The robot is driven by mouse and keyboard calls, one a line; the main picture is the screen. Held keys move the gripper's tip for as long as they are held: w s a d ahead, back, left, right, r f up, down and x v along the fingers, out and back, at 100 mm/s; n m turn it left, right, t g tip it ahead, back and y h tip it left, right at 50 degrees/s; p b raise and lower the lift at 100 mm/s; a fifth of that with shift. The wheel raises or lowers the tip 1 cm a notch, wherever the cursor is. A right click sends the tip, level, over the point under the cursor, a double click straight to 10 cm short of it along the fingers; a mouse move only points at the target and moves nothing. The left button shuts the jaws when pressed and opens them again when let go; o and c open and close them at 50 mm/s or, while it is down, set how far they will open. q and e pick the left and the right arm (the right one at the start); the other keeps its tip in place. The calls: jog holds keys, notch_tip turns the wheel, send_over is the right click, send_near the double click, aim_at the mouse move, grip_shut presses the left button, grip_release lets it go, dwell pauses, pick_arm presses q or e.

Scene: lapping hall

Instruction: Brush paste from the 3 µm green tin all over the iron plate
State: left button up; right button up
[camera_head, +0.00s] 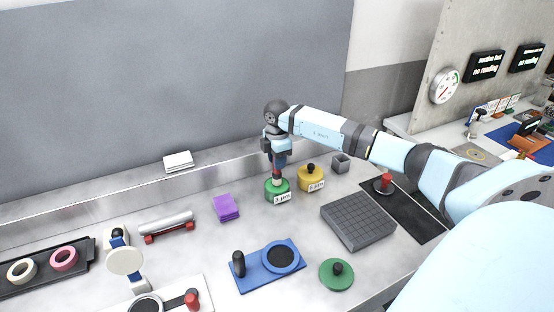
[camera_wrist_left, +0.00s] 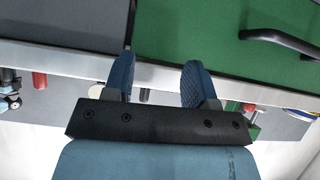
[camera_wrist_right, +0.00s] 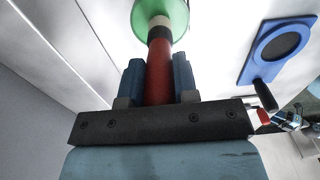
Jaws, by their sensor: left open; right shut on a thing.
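The green tin (camera_head: 271,190), labelled 3 µm, stands open on the bench; it also shows in the right wrist view (camera_wrist_right: 178,14). My right gripper (camera_head: 278,158) is above it, shut on the red handle of a brush (camera_wrist_right: 160,72). The iron plate (camera_head: 358,221), a grey square block with a grid of grooves, lies to the right of the tin. My left gripper (camera_wrist_left: 159,82) is open and empty, and shows only in its own wrist view, by a green drawer front (camera_wrist_left: 215,35).
A yellow tin (camera_head: 311,179) labelled 6 µm stands close right of the green one. A green lid (camera_head: 337,280) lies in front of the plate. A blue holder (camera_head: 265,277), purple pads (camera_head: 226,207) and a small grey box (camera_head: 341,163) stand around.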

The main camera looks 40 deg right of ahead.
jog(key=shift+f, duration=0.35)
jog(key=shift+f, duration=0.1)
dwell(1.4)
notch_tip(320, 180, up, 7)
jog(key=p, duration=0.5)
jog(key=shift+p, duration=0.3)
dwell(0.8)
